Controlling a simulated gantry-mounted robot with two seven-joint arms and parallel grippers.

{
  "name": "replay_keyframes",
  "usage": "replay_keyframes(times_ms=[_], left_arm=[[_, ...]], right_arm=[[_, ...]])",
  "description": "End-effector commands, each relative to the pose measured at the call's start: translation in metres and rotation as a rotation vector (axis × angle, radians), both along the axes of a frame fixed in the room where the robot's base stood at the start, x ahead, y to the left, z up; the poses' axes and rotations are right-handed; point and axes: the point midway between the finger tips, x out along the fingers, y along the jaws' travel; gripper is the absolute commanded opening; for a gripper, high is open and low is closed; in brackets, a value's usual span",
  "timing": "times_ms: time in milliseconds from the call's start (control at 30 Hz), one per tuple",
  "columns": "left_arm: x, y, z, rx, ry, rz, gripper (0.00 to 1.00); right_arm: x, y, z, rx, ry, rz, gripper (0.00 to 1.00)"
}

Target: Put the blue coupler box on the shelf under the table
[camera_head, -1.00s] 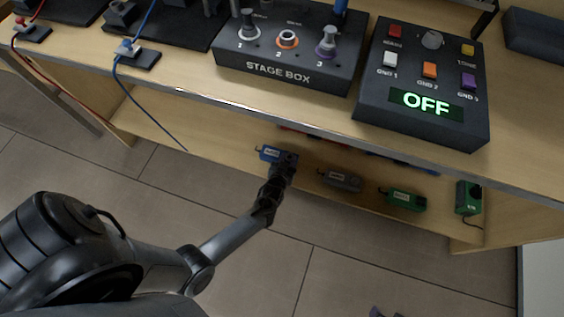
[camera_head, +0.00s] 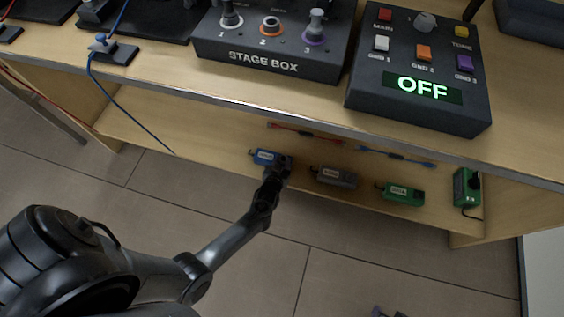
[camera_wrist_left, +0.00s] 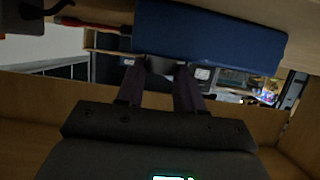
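The blue coupler box (camera_head: 264,156) is at the left of the row of boxes at the shelf (camera_head: 222,149) under the table, its dark end toward my gripper. My left gripper (camera_head: 277,172) reaches in from the front and appears closed on that dark end. In the left wrist view the blue box (camera_wrist_left: 210,36) fills the top and covers the fingertips. The two fingers (camera_wrist_left: 160,78) stand on either side of a short dark round part below it. Whether the box's underside touches the shelf is hidden. Only small dark tips, likely my right gripper (camera_head: 388,312), show at the bottom edge.
A grey box (camera_head: 333,177), a green box (camera_head: 400,193) and an upright green box (camera_head: 466,187) are to the right. Red (camera_head: 305,132) and blue (camera_head: 397,156) cables lie behind. The table edge (camera_head: 230,98) overhangs. A blue cable (camera_head: 125,103) hangs at left.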

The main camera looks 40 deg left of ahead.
Motion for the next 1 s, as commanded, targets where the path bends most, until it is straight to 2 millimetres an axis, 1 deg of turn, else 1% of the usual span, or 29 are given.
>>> replay_keyframes(times_ms=[33, 133, 400, 533, 667, 767, 1000], left_arm=[[0.0, 0.0, 0.0, 0.0, 0.001, 0.0, 0.45], [0.0, 0.0, 0.0, 0.0, 0.001, 0.001, 0.6], [0.0, 0.0, 0.0, 0.0, 0.001, 0.0, 0.61], [0.0, 0.0, 0.006, 0.0, 0.0, 0.0, 0.61], [-0.01, -0.004, 0.011, 0.0, 0.003, 0.001, 0.61], [-0.021, -0.008, 0.018, -0.001, 0.003, 0.001, 0.61], [-0.055, -0.024, 0.034, -0.002, 0.004, 0.0, 0.61]], right_arm=[[0.0, 0.001, 0.0, 0.002, 0.0, -0.001, 0.46], [0.0, 0.001, 0.0, 0.005, 0.001, -0.003, 0.46], [0.0, 0.002, 0.001, 0.009, 0.0, -0.005, 0.46], [0.0, 0.002, 0.005, 0.008, 0.001, -0.005, 0.46], [0.0, 0.002, 0.016, 0.008, 0.001, -0.005, 0.46], [0.0, 0.002, 0.028, 0.006, 0.001, -0.003, 0.46], [0.0, 0.0, 0.061, -0.002, 0.001, 0.002, 0.46]])
